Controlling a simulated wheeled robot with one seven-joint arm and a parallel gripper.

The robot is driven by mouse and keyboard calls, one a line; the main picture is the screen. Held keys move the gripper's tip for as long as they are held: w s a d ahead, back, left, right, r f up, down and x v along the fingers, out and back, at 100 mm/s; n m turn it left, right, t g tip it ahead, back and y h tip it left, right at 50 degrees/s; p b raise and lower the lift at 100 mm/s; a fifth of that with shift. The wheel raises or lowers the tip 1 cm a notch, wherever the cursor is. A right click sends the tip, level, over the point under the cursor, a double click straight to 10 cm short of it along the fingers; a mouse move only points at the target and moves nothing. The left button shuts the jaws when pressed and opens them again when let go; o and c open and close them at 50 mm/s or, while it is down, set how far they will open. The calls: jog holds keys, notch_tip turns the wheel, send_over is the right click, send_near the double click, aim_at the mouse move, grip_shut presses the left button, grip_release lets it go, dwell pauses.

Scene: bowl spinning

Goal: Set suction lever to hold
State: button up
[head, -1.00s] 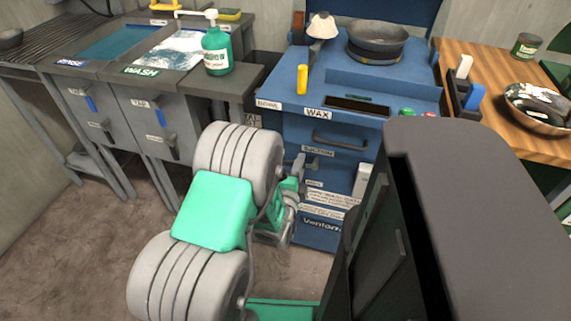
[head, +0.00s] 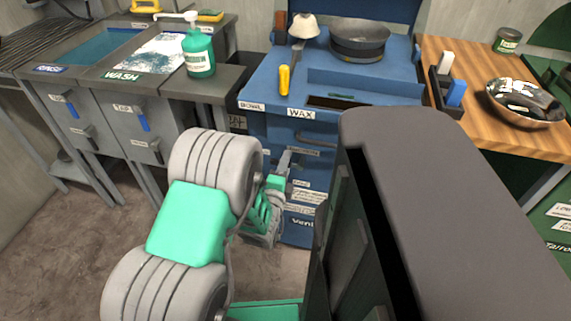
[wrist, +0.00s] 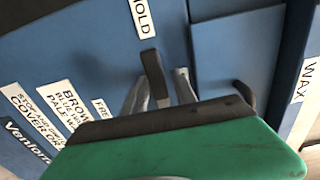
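The suction lever (wrist: 154,75) is a short dark grey bar on the front of the blue wax cabinet (wrist: 228,50). In the wrist view its upper end lies just below a white HOLD label (wrist: 143,18). My gripper (wrist: 160,88) has two thin silver fingers, one on each side of the lever, spread with a gap. I cannot tell whether either finger touches it. In the head view my gripper (head: 284,160) is at the cabinet front, and the lever cannot be made out.
A dark drawer handle (wrist: 246,98) is right of my fingers in the wrist view. Grey wash cabinets (head: 120,120) stand to the left. A wooden counter (head: 480,105) with a shiny bowl (head: 524,102) is to the right. A dark pan (head: 360,38) sits on the cabinet.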

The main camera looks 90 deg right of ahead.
jog(key=shift+o, duration=0.6)
jog(key=shift+a, duration=0.1)
jog(key=p+v, duration=0.1)
jog(key=v, duration=0.6)
jog(key=shift+a, duration=0.35)
